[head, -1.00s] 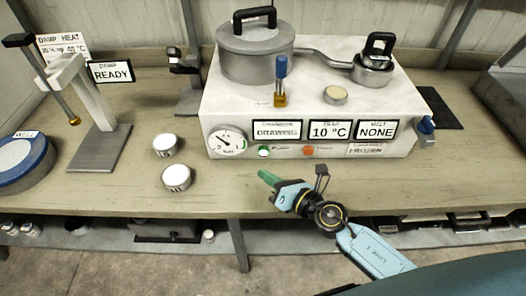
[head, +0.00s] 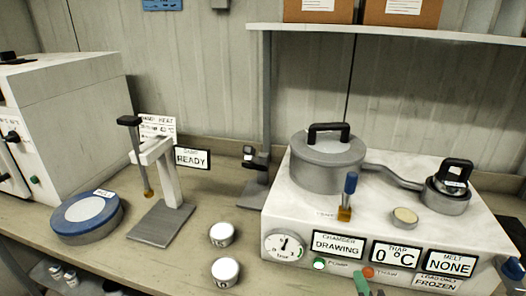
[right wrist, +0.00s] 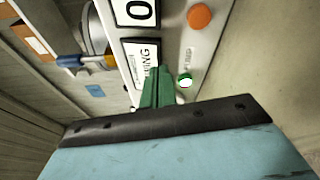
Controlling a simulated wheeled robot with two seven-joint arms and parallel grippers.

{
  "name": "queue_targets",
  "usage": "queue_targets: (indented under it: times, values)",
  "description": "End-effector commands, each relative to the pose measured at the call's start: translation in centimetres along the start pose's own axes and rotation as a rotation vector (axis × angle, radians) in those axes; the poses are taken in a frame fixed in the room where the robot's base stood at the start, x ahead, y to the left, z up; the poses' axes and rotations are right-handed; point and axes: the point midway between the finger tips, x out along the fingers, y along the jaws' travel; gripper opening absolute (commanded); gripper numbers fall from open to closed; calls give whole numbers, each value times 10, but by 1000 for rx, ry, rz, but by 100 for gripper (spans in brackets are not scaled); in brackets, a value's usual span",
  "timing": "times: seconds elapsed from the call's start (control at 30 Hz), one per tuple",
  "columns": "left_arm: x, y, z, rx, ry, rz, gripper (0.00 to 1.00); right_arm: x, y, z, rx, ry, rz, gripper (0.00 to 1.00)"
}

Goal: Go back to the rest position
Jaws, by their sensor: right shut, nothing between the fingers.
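My right gripper (head: 362,284) shows only as green fingertips at the bottom edge of the head view, in front of the white machine (head: 330,222). Its green fingers are together and empty in the right wrist view (right wrist: 157,90), pointing toward the machine's front panel near the green pump button (right wrist: 185,80). I cannot tell how far they are from the panel. Most of the right arm is cut off in the head view. My left gripper is not in view.
Two white-lidded tins (head: 222,234) stand on the bench left of the machine. Further left are a grey stand (head: 160,222) and a blue round plate (head: 86,214). A grey lidded pot (head: 326,165) sits on the machine. A shelf with boxes (head: 400,12) hangs above.

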Motion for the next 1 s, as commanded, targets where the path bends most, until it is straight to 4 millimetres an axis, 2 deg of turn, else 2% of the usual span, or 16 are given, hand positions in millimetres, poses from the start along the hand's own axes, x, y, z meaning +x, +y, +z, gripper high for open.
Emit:
queue_targets:
  times: [0.03, 0.1, 0.2, 0.4, 0.6, 0.8, 1.0]
  values:
    - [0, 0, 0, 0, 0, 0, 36, -10, -4, 16, 164, -90, -65, 0]
    - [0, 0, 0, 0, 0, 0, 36, -27, -16, 34, 387, -209, -171, 0]
    - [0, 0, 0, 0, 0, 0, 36, -57, -39, 46, 680, -361, -340, 0]
    - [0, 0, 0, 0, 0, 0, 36, -117, -69, 35, 1063, -551, -644, 0]
    - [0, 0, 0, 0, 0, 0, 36, -164, -76, 13, 1265, -653, -879, 0]
    - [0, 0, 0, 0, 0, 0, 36, -209, -72, -10, 1395, -722, -1100, 0]
    - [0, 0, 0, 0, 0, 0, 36, -194, -116, -18, 1378, -732, -1109, 0]
